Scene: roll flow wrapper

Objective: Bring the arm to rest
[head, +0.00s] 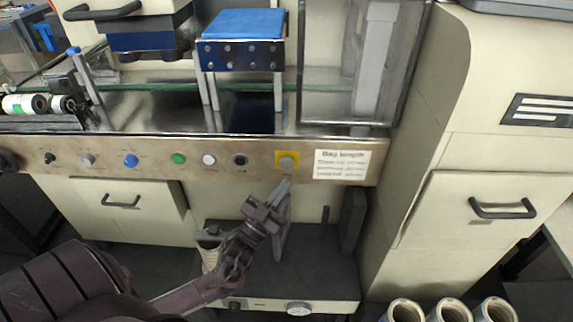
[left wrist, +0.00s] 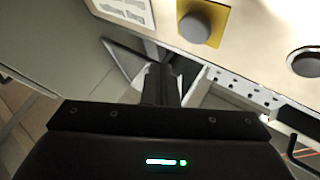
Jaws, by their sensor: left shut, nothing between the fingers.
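My left arm comes in from the lower left in the head view. Its gripper (head: 282,190) is shut and empty, just below a grey knob on a yellow plate (head: 287,160) on the control panel. In the left wrist view the shut fingers (left wrist: 163,80) point toward the panel, and the grey knob (left wrist: 201,20) with its yellow plate shows above them. I cannot tell whether the fingertips touch the panel edge. My right gripper is not in view.
The control panel (head: 130,150) holds a row of coloured buttons and a "Bag length" label (head: 342,164). A blue-topped conveyor (head: 243,25) stands above it. A cabinet (head: 480,160) stands at the right. Several rolls (head: 450,310) stand at the lower right. A grey shelf (head: 330,275) lies below the panel.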

